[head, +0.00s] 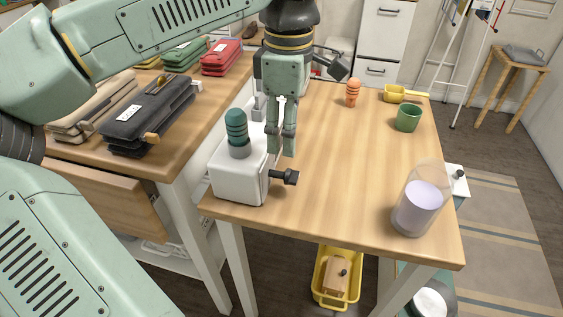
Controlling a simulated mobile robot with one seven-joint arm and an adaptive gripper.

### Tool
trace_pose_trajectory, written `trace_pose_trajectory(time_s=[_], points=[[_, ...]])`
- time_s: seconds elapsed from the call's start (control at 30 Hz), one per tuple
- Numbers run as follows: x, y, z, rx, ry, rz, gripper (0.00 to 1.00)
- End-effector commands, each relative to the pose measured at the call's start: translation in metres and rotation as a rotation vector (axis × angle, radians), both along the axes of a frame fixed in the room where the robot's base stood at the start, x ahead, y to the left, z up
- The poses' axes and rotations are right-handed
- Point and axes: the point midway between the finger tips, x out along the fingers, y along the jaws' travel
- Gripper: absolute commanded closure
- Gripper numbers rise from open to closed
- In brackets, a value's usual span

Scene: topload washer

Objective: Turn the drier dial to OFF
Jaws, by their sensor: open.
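A white box-shaped device (238,178) stands at the near left of the wooden table. A ribbed dark green cylinder (237,130) stands upright on its top in a grey collar. A black knob (287,177) sticks out from its right side. I cannot tell whether this knob is the drier dial, and no OFF mark is readable. My gripper (282,151) points down beside the device's right side, above and behind the black knob in the picture. Its fingers are open with a narrow gap and hold nothing visible. Whether they touch the device is unclear.
An orange ribbed object (353,93), a green cup (408,118) and a yellow scoop (400,94) stand towards the table's back. A clear jar (421,200) stands at the right edge. The table's middle is clear.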

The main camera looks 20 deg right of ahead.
Motion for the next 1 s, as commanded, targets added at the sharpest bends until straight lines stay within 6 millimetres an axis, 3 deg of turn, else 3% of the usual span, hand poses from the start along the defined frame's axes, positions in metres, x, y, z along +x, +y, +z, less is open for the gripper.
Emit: trace_pose_trajectory(time_s=[0.5,0.93,1.0], points=[[-0.001,-0.001,-0.086,-0.006,0.003,-0.001,0.52],[-0.001,-0.001,-0.099,-0.007,0.001,0.0,0.52],[-0.001,-0.001,-0.099,-0.007,0.001,0.0,0.56]])
